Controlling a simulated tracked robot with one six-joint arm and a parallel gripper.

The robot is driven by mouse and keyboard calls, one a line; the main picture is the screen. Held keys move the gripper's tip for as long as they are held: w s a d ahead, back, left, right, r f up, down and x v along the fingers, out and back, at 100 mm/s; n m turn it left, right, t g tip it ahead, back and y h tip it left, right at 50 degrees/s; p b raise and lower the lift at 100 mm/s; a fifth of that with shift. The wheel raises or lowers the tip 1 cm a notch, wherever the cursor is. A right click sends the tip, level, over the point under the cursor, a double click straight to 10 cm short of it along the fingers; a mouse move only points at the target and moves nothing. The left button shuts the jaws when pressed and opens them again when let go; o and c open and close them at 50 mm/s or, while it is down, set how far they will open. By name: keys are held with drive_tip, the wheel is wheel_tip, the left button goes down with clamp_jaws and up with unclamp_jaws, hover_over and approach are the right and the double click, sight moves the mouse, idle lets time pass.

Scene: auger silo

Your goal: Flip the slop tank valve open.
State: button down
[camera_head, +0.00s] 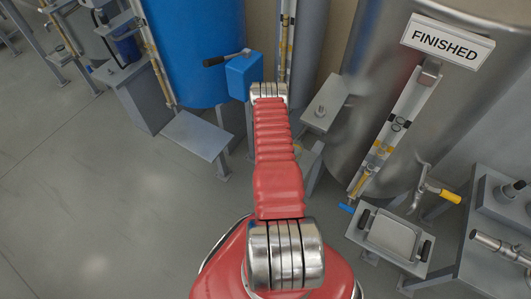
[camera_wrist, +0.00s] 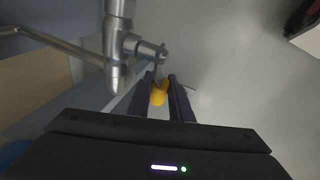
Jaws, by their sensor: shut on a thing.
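In the wrist view a metal valve body (camera_wrist: 118,45) with a short side stem stands at the upper left. A yellow handle (camera_wrist: 158,97) sits beside the stem end. My gripper (camera_wrist: 162,78) has its two dark fingers on either side of the yellow handle and is shut on it. Part of the handle is hidden between the fingers. In the head view my red arm reaches away, and the gripper and this valve are hidden behind it. I cannot read a label for this tank.
A steel tank with a FINISHED sign (camera_head: 447,41) stands at the right, with its own yellow-handled tap (camera_head: 443,192). A blue tank (camera_head: 195,50) and a blue box with a black-gripped lever (camera_head: 243,75) are at the back. The floor at the left (camera_head: 90,200) is clear.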

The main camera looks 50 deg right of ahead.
drive_tip(key=shift+s+f, duration=0.1)
drive_tip(key=shift+s, duration=0.1)
drive_tip(key=c, duration=1.6)
unclamp_jaws()
drive_tip(key=shift+w, duration=0.1)
drive_tip(key=shift+d, duration=0.1)
